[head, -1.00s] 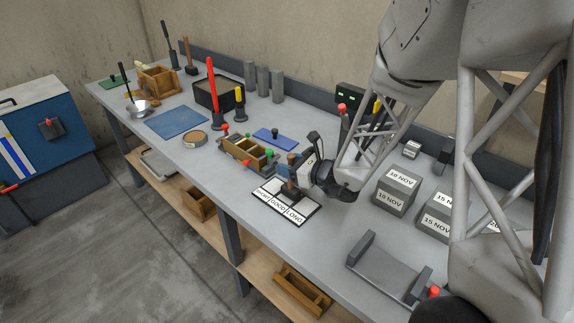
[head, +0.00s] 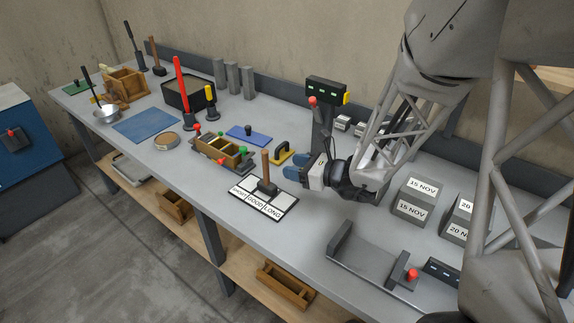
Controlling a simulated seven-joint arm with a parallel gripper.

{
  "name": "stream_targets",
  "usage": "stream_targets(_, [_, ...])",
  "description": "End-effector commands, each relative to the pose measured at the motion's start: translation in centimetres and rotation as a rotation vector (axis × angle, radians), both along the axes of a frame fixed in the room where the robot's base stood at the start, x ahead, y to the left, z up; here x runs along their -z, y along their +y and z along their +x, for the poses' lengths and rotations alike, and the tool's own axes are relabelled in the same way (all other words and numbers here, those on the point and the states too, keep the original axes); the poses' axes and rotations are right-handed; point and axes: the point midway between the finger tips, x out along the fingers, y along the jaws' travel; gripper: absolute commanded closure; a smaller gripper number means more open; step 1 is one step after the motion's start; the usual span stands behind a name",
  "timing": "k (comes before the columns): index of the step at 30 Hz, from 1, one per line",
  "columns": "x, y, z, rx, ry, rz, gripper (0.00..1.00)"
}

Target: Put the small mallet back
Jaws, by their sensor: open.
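The small mallet (head: 265,168) has a brown wooden handle and a dark head. It stands upright, head down, on a white card (head: 251,203) with a dark border and cells reading SHORT, GOOD and LONG. My gripper (head: 290,172), with blue fingertips, is open and empty, just right of the mallet and apart from it. A similar mallet (head: 154,52) with a wooden handle stands upright at the back left of the bench.
A wooden mould (head: 213,148) with coloured knobs, a blue plate (head: 249,134) and a yellow-handled tool (head: 282,153) lie close by. Labelled concrete cubes (head: 412,205) and a grey metal frame (head: 365,268) are to the right. The bench's front strip is clear.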

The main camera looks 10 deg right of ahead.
Motion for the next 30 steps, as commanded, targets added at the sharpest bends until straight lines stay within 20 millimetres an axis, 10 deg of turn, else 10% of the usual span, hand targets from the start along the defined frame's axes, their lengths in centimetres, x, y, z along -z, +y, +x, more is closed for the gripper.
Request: stream_targets(30, [-0.60,-0.28,-1.02,-0.029,-0.013,-0.023,0.51])
